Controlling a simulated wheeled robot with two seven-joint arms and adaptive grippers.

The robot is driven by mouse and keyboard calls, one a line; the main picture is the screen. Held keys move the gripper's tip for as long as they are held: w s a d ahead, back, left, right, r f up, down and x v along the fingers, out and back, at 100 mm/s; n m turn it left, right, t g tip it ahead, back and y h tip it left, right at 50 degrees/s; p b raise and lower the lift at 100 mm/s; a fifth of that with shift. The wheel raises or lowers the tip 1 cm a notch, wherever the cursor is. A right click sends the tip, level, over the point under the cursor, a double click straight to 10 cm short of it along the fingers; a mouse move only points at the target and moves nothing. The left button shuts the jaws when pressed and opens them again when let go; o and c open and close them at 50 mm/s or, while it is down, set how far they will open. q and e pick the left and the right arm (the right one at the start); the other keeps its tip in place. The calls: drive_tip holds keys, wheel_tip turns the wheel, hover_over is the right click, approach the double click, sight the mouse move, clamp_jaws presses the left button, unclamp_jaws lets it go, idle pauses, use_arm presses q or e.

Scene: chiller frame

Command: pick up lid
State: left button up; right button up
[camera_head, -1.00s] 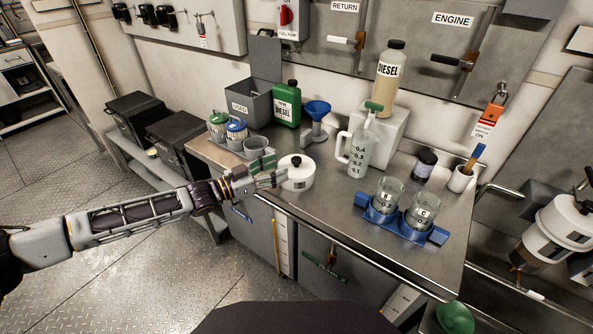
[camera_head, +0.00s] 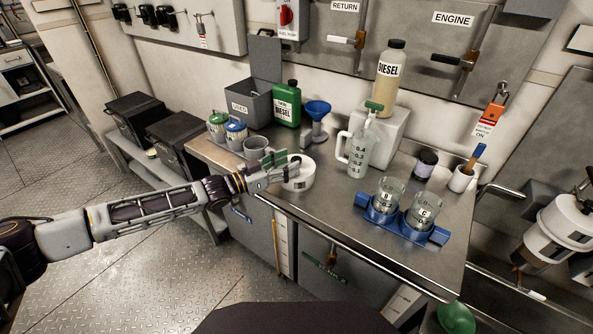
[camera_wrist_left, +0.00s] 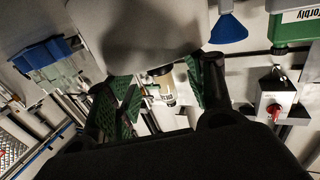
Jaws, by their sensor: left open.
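The white lid (camera_head: 307,166) sits on a round white pot (camera_head: 301,182) on the steel bench. Its black knob, seen earlier, is now mostly hidden behind my fingers. My left gripper (camera_head: 288,164) reaches in from the left and is open, its fingers over the left part of the lid. I cannot tell whether they touch it. In the left wrist view, the green-padded fingers of my left gripper (camera_wrist_left: 160,95) stand apart. A large pale shape beside them is probably the pot or lid. My right gripper is not in view.
A blue funnel (camera_head: 317,112) and a measuring jug (camera_head: 358,155) stand behind the pot. A blue holder (camera_head: 408,228) with two beakers is at right. The bench front is clear.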

use_arm(q)
drive_tip(key=shift+x, duration=0.85)
clamp_jaws()
